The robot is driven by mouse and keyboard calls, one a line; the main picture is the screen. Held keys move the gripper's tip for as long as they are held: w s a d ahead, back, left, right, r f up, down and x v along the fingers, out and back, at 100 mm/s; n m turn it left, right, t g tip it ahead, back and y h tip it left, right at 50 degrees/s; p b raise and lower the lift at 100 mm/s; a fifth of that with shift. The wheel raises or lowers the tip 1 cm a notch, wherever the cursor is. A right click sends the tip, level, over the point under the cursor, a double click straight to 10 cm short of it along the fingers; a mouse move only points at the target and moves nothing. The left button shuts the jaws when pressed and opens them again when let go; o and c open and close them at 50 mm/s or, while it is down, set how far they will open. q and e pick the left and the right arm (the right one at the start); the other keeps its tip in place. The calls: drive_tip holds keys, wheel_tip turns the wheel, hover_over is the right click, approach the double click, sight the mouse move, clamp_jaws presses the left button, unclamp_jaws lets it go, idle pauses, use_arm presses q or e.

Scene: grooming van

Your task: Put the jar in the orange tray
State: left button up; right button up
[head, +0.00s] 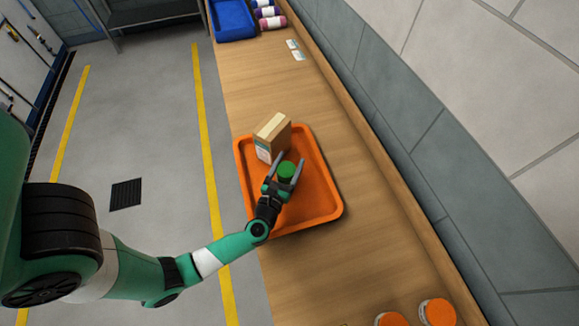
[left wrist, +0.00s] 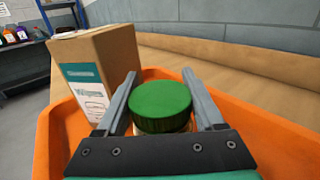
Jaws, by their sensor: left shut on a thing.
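A jar with a green lid (head: 287,170) is between the fingers of my left gripper (head: 287,172), inside the outline of the orange tray (head: 322,207). The tray lies on the wooden counter. In the left wrist view, the jar's green lid (left wrist: 160,103) sits between the two grey fingers, which are shut on the jar. The jar's body is mostly hidden below the lid and behind the gripper, so I cannot tell whether its base touches the tray floor. The orange tray wall (left wrist: 275,130) shows around it. My right gripper is not in view.
A cardboard box (head: 273,137) with a label stands in the tray, close beside the jar. A blue tray (head: 232,20) and several bottles (head: 272,22) are at the counter's far end. Two orange lids (head: 437,312) show at the near end.

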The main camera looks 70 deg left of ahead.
use_arm(q)
drive_tip(key=shift+f, duration=0.4)
drive_tip(key=shift+f, duration=0.25)
drive_tip(key=o, duration=1.6)
drive_tip(key=shift+r, duration=0.1)
